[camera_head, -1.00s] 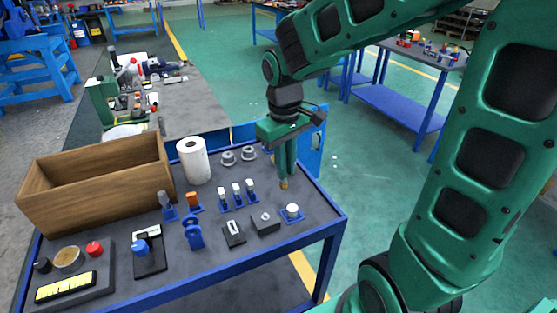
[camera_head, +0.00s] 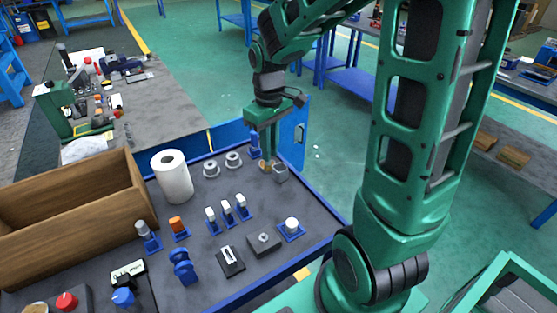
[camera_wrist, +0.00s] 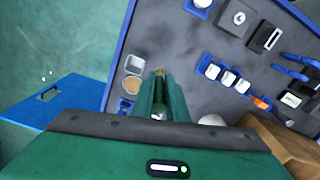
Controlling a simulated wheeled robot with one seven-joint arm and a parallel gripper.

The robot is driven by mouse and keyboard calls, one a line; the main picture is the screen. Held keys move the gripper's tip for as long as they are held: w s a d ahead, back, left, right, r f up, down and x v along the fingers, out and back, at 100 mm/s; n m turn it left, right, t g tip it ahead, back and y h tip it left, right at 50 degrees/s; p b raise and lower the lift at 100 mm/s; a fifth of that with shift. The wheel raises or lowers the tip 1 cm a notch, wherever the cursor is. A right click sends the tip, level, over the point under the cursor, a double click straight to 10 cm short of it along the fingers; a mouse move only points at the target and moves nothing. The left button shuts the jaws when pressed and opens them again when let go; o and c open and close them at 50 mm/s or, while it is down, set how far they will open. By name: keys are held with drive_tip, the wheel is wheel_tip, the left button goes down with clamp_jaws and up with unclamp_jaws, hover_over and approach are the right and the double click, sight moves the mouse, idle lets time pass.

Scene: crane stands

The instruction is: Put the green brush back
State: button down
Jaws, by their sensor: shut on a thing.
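My gripper (camera_head: 265,162) is above the far right corner of the dark worktable (camera_head: 205,270), its fingers pointing down. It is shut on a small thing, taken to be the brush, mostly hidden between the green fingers. Only a brownish tip, like bristles (camera_head: 265,166), shows at the fingertips; it also shows in the wrist view (camera_wrist: 159,72). A small grey square cup (camera_head: 281,173) stands just right of the fingertips in the head view. In the wrist view the cup (camera_wrist: 134,64) is left of the fingers, with a round tan-topped thing (camera_wrist: 130,85) beside it.
A paper roll (camera_head: 172,177), two grey round parts (camera_head: 232,160), several white-topped pieces in blue holders (camera_head: 227,211) and a grey block (camera_head: 263,244) stand on the table. A wooden box (camera_head: 70,215) is at left. A blue panel (camera_head: 293,133) rises behind the corner.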

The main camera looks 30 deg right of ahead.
drive_tip(key=shift+w+d+f, duration=0.3)
drive_tip(key=shift+d+f, duration=0.6)
drive_tip(key=shift+f, duration=0.35)
drive_tip(key=shift+w+d+f, duration=0.35)
drive_tip(key=shift+d+f, duration=0.5)
drive_tip(key=shift+f, duration=0.35)
drive_tip(key=shift+w+d+f, duration=0.3)
drive_tip(key=shift+d+f, duration=0.6)
drive_tip(key=shift+f, duration=0.35)
drive_tip(key=c, duration=1.7)
unclamp_jaws()
drive_tip(key=shift+f, duration=0.1)
drive_tip(key=shift+c, duration=0.2)
wheel_tip(320, 180, up, 12)
drive_tip(key=s+d+m, duration=0.2)
drive_tip(key=s+m, duration=0.2)
drive_tip(key=s, duration=0.8)
drive_tip(key=s+d+m, duration=0.1)
drive_tip(key=s+m, duration=0.4)
drive_tip(key=s, duration=0.7)
drive_tip(key=shift+s+d+r, duration=0.2)
drive_tip(key=shift+d+r, duration=0.1)
drive_tip(key=shift+d, duration=0.05)
